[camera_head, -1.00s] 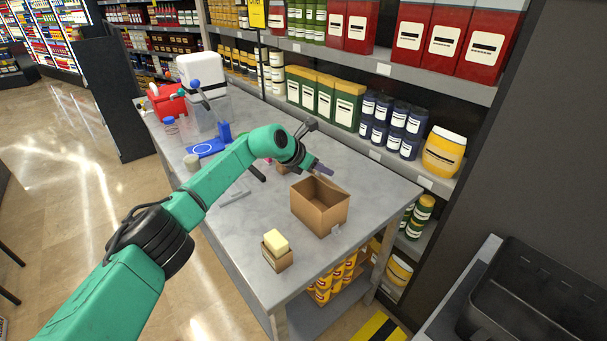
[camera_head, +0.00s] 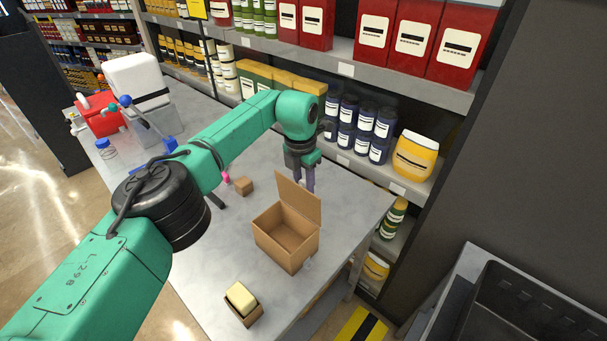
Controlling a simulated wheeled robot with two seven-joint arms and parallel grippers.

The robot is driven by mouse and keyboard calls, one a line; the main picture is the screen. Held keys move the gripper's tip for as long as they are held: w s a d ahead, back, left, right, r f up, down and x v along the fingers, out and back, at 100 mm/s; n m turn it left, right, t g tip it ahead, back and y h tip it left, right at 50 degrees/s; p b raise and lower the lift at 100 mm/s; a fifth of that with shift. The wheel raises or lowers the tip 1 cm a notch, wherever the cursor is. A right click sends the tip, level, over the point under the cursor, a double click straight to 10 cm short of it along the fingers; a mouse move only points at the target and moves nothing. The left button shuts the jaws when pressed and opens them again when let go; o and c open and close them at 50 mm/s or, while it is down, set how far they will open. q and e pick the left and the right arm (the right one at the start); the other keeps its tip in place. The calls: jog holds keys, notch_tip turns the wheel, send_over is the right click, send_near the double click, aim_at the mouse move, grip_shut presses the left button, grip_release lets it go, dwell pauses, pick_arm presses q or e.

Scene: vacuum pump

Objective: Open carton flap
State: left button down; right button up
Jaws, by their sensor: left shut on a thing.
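The open brown carton (camera_head: 287,238) stands on the grey table, and its inside shows empty. Its far flap (camera_head: 296,199) stands up from the back edge, tilted a little. My right gripper is out of view.
A small carton with a pale yellow block (camera_head: 241,297) stands at the table's front. A small brown box (camera_head: 243,186) lies left of the carton. A white-lidded container (camera_head: 142,88) and a red box (camera_head: 101,117) stand at the far left. Stocked shelves (camera_head: 340,68) rise behind the table.

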pick_arm(q)
jog(key=shift+w+d, duration=0.1)
jog(key=shift+w, duration=0.1)
dwell(0.3)
jog(key=c, duration=0.5)
grip_release()
jog(key=shift+f, duration=0.1)
jog(key=shift+c, duration=0.2)
jog(key=shift+r, duration=0.4)
notch_tip(320, 180, up, 7)
jog(key=shift+s+f+b, duration=0.1)
jog(key=shift+b, duration=1.05)
notch_tip(320, 180, up, 7)
jog(key=p, duration=0.2)
jog(key=shift+s+a, duration=0.2)
